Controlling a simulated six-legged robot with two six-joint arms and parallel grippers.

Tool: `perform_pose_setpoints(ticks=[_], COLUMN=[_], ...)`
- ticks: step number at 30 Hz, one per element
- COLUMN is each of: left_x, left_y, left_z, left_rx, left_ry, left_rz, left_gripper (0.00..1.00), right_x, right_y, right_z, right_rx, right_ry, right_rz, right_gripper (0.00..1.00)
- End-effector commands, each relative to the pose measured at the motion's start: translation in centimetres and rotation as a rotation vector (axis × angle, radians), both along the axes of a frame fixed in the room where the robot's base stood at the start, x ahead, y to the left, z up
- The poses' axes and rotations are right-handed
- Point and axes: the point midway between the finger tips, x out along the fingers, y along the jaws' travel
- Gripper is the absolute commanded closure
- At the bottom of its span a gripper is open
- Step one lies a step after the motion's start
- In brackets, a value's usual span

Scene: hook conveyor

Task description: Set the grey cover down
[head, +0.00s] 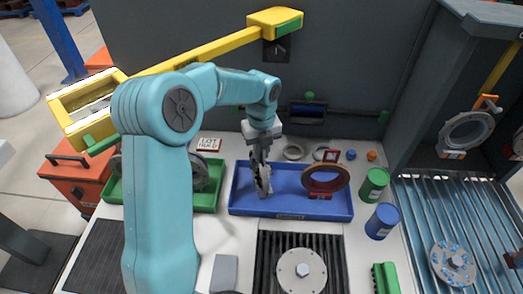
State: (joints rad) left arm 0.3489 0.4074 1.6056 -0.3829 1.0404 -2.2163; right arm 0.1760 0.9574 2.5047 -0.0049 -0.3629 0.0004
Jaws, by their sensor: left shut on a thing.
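My left gripper (260,162) points down over the left part of the blue tray (342,213). It is shut on the grey cover (264,181), which shows as a thin grey piece, upright and nearly edge-on. The fingers hide part of it. I cannot tell whether its lower edge touches the tray floor. My right gripper is not in view.
A brown-red ring (309,184) leans in the tray's right part. A green can (374,185) and blue can (383,221) stand to the right. A grey disc with a hub (301,271) lies on a dark grille in front. A green tray (205,198) is left.

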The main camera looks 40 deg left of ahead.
Motion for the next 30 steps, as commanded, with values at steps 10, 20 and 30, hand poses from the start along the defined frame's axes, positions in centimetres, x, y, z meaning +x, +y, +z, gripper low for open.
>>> perform_pose_setpoints(ticks=[10, 20, 30], left_x=[0.0, 0.0, 0.1], left_y=[0.0, 0.0, 0.0], left_z=[-0.6, -0.9, 1.2], left_rx=[0.001, 0.000, 0.003], left_ry=[-0.003, -0.001, -0.006], left_rz=[0.000, 0.000, 0.000], left_gripper=[1.00, 0.62, 0.62], right_x=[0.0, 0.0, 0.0], right_y=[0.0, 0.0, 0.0], right_z=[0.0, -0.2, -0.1], right_rx=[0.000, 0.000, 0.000], right_ry=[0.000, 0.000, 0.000], right_rz=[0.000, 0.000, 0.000], right_gripper=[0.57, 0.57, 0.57])
